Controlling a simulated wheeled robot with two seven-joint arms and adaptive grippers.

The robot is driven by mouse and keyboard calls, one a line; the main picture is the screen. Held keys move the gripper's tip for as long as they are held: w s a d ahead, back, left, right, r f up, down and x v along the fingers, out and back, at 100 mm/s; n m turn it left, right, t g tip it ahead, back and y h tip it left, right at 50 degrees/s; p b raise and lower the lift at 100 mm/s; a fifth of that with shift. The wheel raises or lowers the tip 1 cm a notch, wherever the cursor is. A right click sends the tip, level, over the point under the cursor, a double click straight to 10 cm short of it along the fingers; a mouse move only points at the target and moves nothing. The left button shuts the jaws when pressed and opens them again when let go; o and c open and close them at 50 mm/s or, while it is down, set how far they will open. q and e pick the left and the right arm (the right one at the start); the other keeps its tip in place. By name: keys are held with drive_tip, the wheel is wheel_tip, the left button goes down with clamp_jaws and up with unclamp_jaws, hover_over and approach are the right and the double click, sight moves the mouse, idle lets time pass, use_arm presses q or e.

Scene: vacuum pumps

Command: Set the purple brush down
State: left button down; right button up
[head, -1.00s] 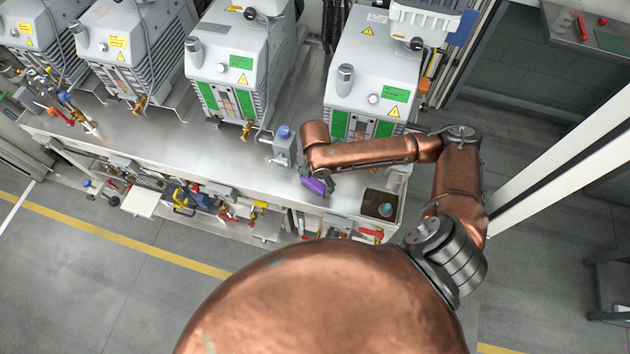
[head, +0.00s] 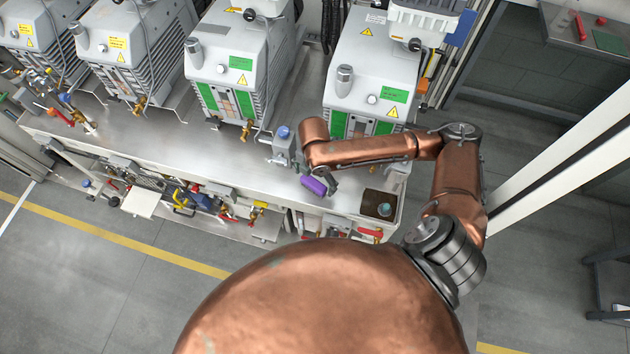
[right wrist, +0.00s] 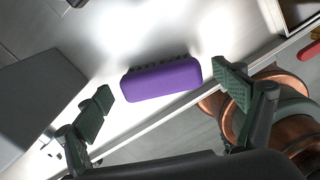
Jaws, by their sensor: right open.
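The purple brush (head: 314,186) is at the front edge of the steel bench top (head: 240,160), below my right wrist in the head view. In the right wrist view, the purple brush (right wrist: 163,79) shows its smooth purple back, with dark bristles along its far side. It appears to rest on the bench. My right gripper (right wrist: 164,84) is open, with one finger on each side of the brush and a clear gap at both ends. In the head view my right gripper (head: 322,178) is partly hidden by its wrist. My left gripper does not show.
A dark tray (head: 379,203) sits to the right at the bench corner. Grey vacuum pumps (head: 372,72) line the back. Bench top left of the block is clear.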

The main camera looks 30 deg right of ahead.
sight(314, 182)
wheel_tip(314, 182, up, 11)
drive_tip(key=p, duration=0.2)
drive_tip(key=shift+p, duration=0.3)
drive_tip(key=shift+f, duration=0.1)
